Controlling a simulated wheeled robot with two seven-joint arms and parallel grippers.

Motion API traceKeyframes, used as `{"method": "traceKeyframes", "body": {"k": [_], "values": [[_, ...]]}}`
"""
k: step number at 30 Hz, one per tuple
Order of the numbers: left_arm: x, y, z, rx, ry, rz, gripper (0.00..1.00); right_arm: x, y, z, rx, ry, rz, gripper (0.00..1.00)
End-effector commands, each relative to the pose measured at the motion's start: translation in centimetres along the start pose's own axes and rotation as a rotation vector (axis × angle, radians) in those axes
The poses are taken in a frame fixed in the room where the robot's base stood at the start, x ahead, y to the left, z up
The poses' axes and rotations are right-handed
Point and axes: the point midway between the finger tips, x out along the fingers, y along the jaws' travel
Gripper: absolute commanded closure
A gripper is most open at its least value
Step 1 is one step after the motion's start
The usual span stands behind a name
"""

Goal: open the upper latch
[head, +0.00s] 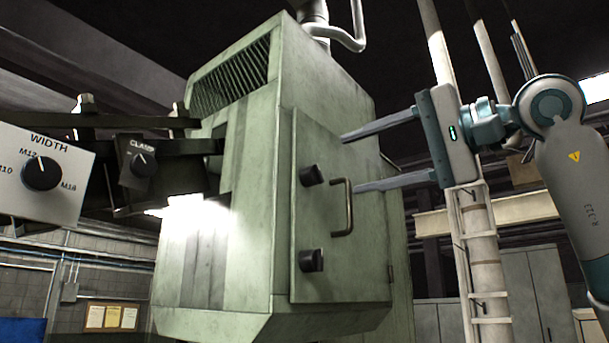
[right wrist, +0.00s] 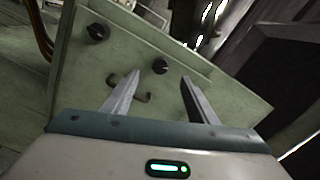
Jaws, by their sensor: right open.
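The upper latch (head: 312,175) is a black knob on the green door (head: 330,270) of the machine. It also shows between my fingers in the right wrist view (right wrist: 160,66). A similar lower latch (head: 311,260) sits below it. My right gripper (head: 348,163) is open and empty, to the right of the upper latch and apart from it. Its two fingers point left toward the door, one above the latch's height and one slightly below. My left gripper is not in view.
A bent handle (head: 347,207) stands out from the door between the latches, close to my lower finger. WIDTH (head: 70,200) and CLAMP (head: 140,180) knob panels stand at the left. A ladder (head: 478,260) and pipes rise behind my right arm.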

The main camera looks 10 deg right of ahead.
Motion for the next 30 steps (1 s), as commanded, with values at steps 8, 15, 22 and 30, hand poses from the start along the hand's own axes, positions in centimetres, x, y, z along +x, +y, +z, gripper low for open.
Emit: {"method": "traceKeyframes", "body": {"k": [8,15,22,30], "values": [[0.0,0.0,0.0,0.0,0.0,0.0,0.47,0.4,0.0,0.0,0.002,0.0,0.001,0.47],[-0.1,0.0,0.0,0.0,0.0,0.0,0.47,2.8,0.0,0.1,0.003,-0.002,0.001,0.47],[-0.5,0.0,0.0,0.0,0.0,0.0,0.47,7.0,-0.1,0.0,0.005,-0.003,0.002,0.47],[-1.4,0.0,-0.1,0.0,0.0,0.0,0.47,8.5,-0.1,-0.1,-0.212,0.0,0.001,0.47]]}}
